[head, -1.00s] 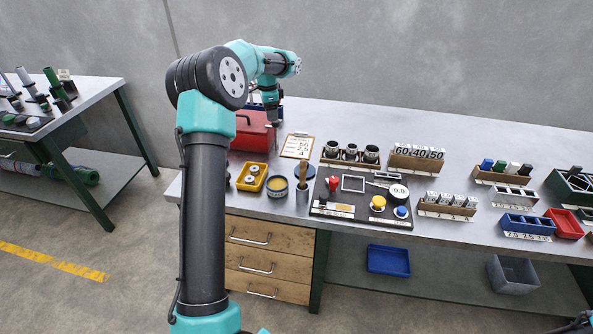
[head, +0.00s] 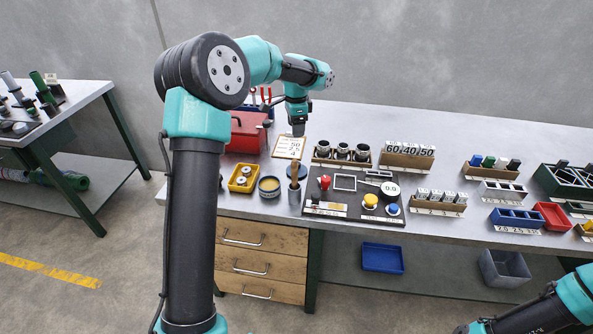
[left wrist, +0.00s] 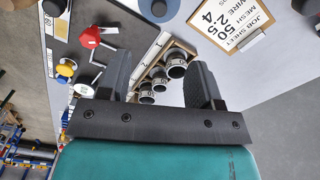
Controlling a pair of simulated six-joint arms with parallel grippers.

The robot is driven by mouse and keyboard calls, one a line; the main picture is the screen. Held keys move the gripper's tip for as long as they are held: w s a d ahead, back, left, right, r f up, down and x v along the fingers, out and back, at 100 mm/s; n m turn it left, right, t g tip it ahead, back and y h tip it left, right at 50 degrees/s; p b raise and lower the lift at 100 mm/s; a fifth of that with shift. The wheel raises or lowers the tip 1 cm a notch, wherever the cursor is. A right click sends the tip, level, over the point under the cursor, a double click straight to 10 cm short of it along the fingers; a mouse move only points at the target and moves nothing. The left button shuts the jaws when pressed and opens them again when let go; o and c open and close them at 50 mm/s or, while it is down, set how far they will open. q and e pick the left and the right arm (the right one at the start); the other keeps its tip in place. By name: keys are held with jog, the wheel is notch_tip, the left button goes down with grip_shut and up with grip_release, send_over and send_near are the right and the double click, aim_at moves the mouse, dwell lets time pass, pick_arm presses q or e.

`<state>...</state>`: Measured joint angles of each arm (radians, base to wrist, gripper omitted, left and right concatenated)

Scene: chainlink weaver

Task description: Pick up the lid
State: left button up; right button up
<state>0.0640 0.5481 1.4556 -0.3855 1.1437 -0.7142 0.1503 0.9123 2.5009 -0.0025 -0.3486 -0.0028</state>
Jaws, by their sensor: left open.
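A round dark blue disc (head: 296,171), which looks like the lid, lies on the bench behind the brush pot. An open tin with yellowish contents (head: 269,187) stands to its left. A blue round thing at the top edge of the left wrist view (left wrist: 159,9) appears to be the same disc, partly cut off. My left gripper (head: 298,131) hangs above the bench by the job sheet, behind the disc and apart from it. In the left wrist view its two fingers (left wrist: 162,82) are spread and empty. My right arm shows at the lower right; its gripper is out of view.
The job sheet clipboard (head: 290,147), red toolbox (head: 246,132) and yellow tray (head: 243,179) surround the disc. A pot with a brush (head: 295,195) stands close in front. The black board (head: 345,210) and a rack of cylinders (head: 342,154) lie to the right.

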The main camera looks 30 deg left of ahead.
pick_arm(q)
send_over(302, 169)
jog(key=s+a, duration=0.1)
jog(key=a, duration=0.1)
notch_tip(302, 169, down, 11)
jog(key=shift+s+d+f, duration=0.1)
jog(key=shift+d+f, duration=0.15)
jog(key=shift+f, duration=2.45)
jog(key=c, duration=1)
jog(key=shift+r, duration=0.15)
